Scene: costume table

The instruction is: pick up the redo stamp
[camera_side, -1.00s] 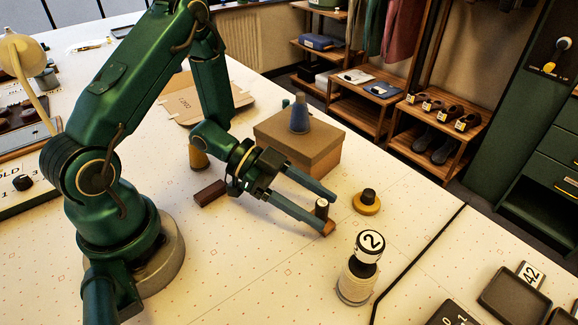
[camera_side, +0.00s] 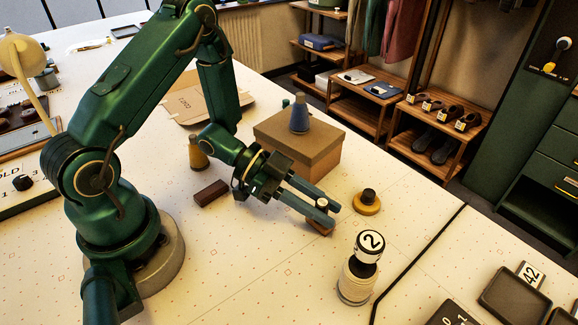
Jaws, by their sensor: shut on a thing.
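A small stamp (camera_side: 320,229) with a reddish-brown wooden base and a dark, pale-topped handle is between the fingers of my gripper (camera_side: 324,212). The fingers are shut on its handle, with the base showing below them. I cannot read any word on the stamp, but it is the one that fits the redo stamp. It is at or very near the table surface; I cannot tell whether it touches. The fingers hide part of the handle.
A brown box (camera_side: 298,146) with a blue cone spool (camera_side: 299,116) on it stands just behind my gripper. A mustard round piece with a dark knob (camera_side: 367,203) is to the right. A pale spool with a "2" disc (camera_side: 356,281) stands in front. A dark brown block (camera_side: 210,193) lies left.

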